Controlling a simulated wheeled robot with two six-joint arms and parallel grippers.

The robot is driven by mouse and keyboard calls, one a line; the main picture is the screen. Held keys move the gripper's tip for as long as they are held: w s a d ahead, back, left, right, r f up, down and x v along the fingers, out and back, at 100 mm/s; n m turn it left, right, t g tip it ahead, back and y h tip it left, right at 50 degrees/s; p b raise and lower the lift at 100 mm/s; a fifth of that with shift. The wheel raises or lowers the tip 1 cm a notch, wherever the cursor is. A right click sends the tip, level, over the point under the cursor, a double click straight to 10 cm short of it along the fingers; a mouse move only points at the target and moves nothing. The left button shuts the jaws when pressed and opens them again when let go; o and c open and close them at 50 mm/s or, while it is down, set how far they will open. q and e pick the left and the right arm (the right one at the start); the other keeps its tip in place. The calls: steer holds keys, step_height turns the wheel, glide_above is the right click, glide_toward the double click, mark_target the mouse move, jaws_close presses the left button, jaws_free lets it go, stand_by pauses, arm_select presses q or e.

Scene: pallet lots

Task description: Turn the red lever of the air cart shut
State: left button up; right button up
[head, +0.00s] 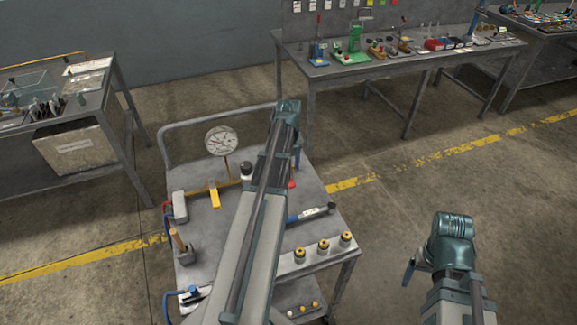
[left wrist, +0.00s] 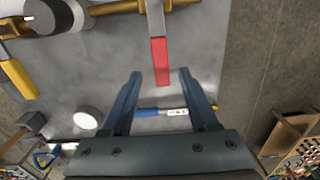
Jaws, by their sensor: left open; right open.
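The red lever (left wrist: 160,62) shows in the left wrist view, its grip pointing down the picture from a grey stem near a brass pipe (left wrist: 110,8). My left gripper (left wrist: 159,74) is open, one finger on each side of the grip's end in the picture; I see no contact and cannot tell the depth. In the head view only a small red bit of the lever (head: 292,184) shows beside my left arm, which hides much of the air cart (head: 318,190). My right gripper (head: 409,270) is open, mostly hidden, right of the cart and away from the lever.
A yellow lever (head: 214,196) and a round gauge (head: 221,140) stand left of my left arm. A blue-handled tool (head: 310,214) lies on the cart top, near several brass-topped fittings (head: 323,246). Workbenches stand left and behind; floor right of the cart is clear.

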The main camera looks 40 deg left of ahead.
arm_select(q)
step_height(320, 180, up, 9)
steer(key=p, duration=0.8)
steer(key=shift+r, duration=0.2)
arm_select(e)
step_height(320, 180, up, 10)
steer(key=shift+f, duration=0.25)
arm_select(q)
steer(key=s+d+n, duration=0.4)
steer(key=d+n, duration=0.3)
steer(key=d, duration=0.6)
steer(key=s+d+f+n+b, duration=0.1)
steer(key=s+d+n, duration=0.3)
steer(key=d+n, duration=0.3)
steer(key=s+d+f+n+y+b, duration=0.1)
steer(key=s+d+n, duration=0.3)
steer(key=d, duration=1.4)
steer(key=n, duration=0.3)
steer(key=shift+d+f, duration=0.15)
steer(key=shift+d, duration=0.2)
arm_select(e)
step_height(320, 180, down, 2)
steer(key=shift+f, duration=0.25)
arm_select(q)
steer(key=shift+s, duration=0.1)
steer(key=shift+c, duration=0.2)
